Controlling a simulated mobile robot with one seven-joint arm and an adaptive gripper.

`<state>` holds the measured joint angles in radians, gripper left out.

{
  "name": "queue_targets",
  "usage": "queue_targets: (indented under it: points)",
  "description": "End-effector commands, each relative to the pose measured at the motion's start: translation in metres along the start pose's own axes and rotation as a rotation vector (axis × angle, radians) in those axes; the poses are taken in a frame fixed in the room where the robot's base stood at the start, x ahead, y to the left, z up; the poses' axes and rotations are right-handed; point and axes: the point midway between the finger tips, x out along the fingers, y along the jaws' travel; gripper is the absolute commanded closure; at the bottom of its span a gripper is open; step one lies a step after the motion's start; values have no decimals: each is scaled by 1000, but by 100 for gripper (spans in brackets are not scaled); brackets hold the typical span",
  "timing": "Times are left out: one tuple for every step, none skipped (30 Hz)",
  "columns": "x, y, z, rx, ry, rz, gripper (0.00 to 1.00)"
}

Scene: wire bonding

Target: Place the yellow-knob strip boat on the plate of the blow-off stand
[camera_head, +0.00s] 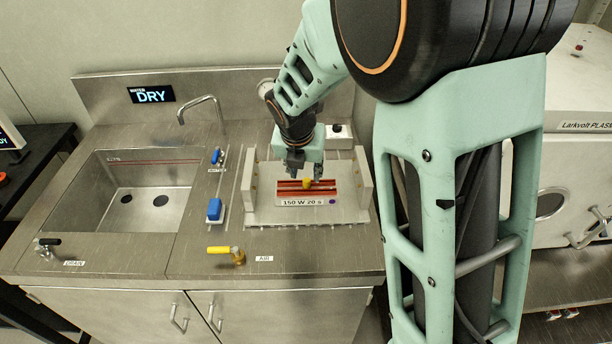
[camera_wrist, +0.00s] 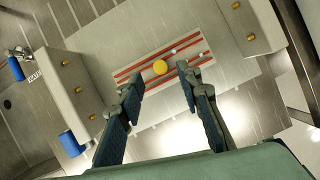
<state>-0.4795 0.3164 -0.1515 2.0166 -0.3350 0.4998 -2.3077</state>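The strip boat (camera_head: 290,201) is a light block with red strips on top, a front label "150 W 20 s" and a yellow knob (camera_head: 307,184). It appears to rest on the plate (camera_head: 262,214) of the blow-off stand, between its two upright side blocks. In the wrist view, the boat (camera_wrist: 190,50) lies slanted, with the yellow knob (camera_wrist: 160,67) just beyond my fingertips. My gripper (camera_head: 303,172) is above the boat. In the wrist view, my gripper (camera_wrist: 156,78) has its fingers apart with nothing between them, and a gap shows to the knob.
The left side block (camera_head: 251,180) and right side block (camera_head: 362,184) flank the boat; brass nozzles show on them. A yellow-handled air valve (camera_head: 222,250) stands in front. A blue-handled valve (camera_head: 214,210) and a sink (camera_head: 140,198) are left. A display reads "DRY" (camera_head: 151,95).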

Motion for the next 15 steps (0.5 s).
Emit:
queue_targets:
  points:
    - [-13, 0, 2, 1, -4, 3, 68]
    - [-19, 0, 2, 1, -4, 3, 68]
    - [-27, 0, 1, 1, -4, 2, 68]
    - [-33, 0, 2, 1, -4, 2, 68]
    - [-39, 0, 2, 1, -3, 2, 68]
    - [-46, 0, 1, 1, -3, 2, 68]
    - [-51, 0, 1, 1, -3, 1, 68]
    - [-56, 0, 1, 1, -3, 1, 68]
    - [-61, 0, 1, 1, -2, 1, 68]
    - [-65, 0, 1, 1, -2, 0, 68]
    - [-69, 0, 1, 1, -2, 1, 68]
    - [-72, 0, 1, 1, -2, 1, 68]
    - [-74, 0, 0, 0, -1, 0, 68]
    - [-76, 0, 0, 0, 0, -1, 68]
    - [-78, 0, 0, 0, 0, -1, 68]
